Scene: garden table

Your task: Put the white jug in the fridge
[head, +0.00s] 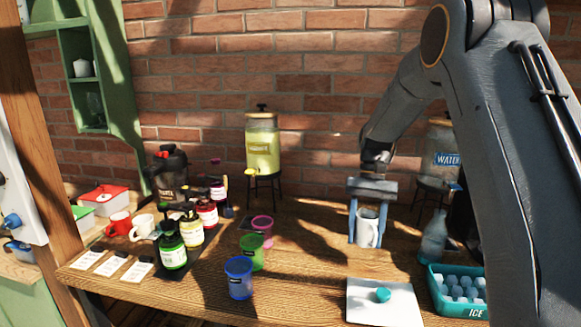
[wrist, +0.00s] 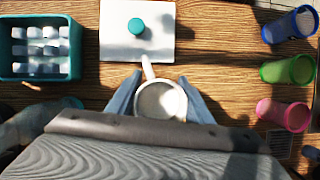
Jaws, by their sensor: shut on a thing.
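The white jug (head: 367,229) is upright between the two blue fingers of my gripper (head: 366,240), at the right of the table in the head view. My gripper is shut on it, one finger on each side. In the wrist view the round open top of the jug (wrist: 160,101) shows between the fingers (wrist: 159,98), with its handle towards the white board. I cannot tell whether its base touches the table. No fridge can be made out in either view.
A white board (head: 383,303) with a teal knob-like piece (head: 383,295) lies in front of the jug. A teal ice tray (head: 460,309) and a glass bottle (head: 434,238) stand right. Blue (head: 239,278), green (head: 252,252) and pink (head: 262,230) cups stand left.

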